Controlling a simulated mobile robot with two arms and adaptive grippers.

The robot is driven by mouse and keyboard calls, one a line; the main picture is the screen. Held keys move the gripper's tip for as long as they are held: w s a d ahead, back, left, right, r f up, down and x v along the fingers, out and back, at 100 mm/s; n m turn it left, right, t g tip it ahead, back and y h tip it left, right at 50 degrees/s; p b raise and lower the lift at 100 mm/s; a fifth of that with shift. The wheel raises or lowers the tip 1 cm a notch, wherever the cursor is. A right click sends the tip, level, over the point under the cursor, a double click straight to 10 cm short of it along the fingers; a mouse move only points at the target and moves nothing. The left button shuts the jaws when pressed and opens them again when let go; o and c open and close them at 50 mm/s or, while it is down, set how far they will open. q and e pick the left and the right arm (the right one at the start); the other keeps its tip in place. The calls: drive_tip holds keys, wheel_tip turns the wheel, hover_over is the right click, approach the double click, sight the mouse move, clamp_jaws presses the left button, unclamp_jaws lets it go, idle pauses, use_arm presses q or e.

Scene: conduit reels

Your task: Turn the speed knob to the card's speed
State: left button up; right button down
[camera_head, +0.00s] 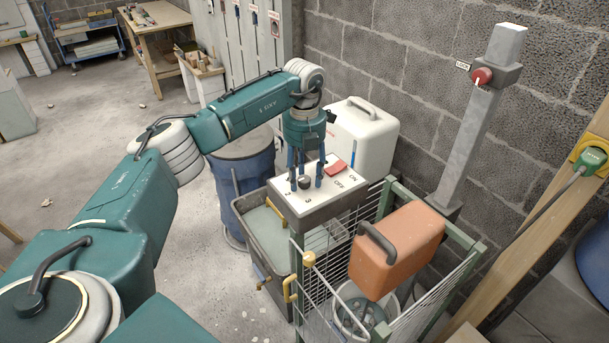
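A white control box (335,192) sits at the corner of a wire cage, with a small dark knob (304,182) on its top. Numbers, among them 2 and 3, are printed by the knob. A red switch (336,168) lies behind it, by the words ON and OFF. My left gripper (305,182) points down over the box, its fingers apart on either side of the knob. I cannot tell whether they touch it. The knob's pointer is too small to read, and the gripper hides part of the dial. I make out no speed card. My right gripper is out of view.
A wire cage (467,262) stands around an orange container (398,249) on the right. A white canister (362,135) is behind the box. A grey post (470,135) carries a red knob labelled LOCK (482,76). A blue barrel (243,175) and a grey bin are left.

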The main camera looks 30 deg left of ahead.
sight(304, 178)
use_arm(q)
drive_tip(key=shift+r, duration=0.1)
wheel_tip(304, 178, up, 12)
idle(0.4)
idle(0.5)
